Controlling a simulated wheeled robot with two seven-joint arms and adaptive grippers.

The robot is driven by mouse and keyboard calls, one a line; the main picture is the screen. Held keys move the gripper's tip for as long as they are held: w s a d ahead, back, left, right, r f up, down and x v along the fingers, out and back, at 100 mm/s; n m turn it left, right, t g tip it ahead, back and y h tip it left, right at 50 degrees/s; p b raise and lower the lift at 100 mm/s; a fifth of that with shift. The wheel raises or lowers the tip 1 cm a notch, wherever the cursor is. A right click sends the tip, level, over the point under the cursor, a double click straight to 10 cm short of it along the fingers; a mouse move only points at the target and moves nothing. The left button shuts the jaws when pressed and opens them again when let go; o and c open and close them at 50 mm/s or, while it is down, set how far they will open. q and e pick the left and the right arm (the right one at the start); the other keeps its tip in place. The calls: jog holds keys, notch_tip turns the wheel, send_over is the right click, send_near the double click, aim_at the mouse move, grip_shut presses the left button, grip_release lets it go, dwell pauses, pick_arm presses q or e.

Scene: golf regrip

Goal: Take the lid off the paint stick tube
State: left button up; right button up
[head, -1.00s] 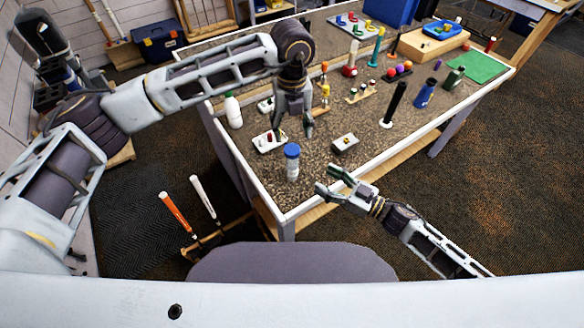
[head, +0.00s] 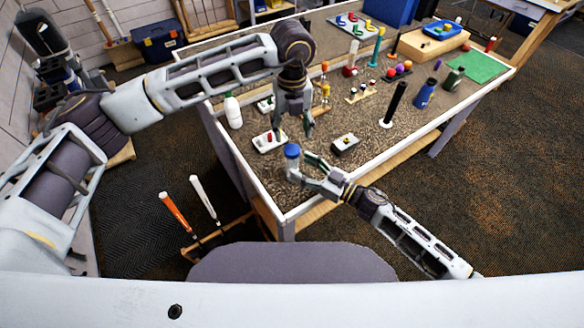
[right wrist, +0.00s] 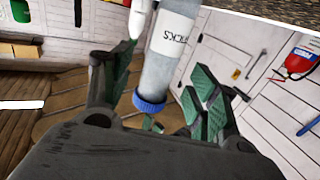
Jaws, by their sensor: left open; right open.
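The paint stick tube stands upright near the table's front corner, with its blue lid (head: 292,151) on top in the head view. In the right wrist view the tube's grey body (right wrist: 170,55) with a white label shows between the finger pads, and its blue lid (right wrist: 150,104) is on its end. My right gripper (head: 297,168) is open, with its fingers around the tube from the right; it partly hides the tube's body in the head view. My left gripper (head: 294,133) is open and empty, pointing down just above and behind the lid.
A white tray with a red piece (head: 268,141) lies left of the tube. A small dark-and-white box (head: 345,143) lies to its right. A black post (head: 394,105) and a blue bottle (head: 426,93) stand farther right. The table's front edge is close to the tube.

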aim_at(297, 164)
jog(key=shift+x, duration=2.3)
jog(key=shift+c, duration=0.2)
grip_shut()
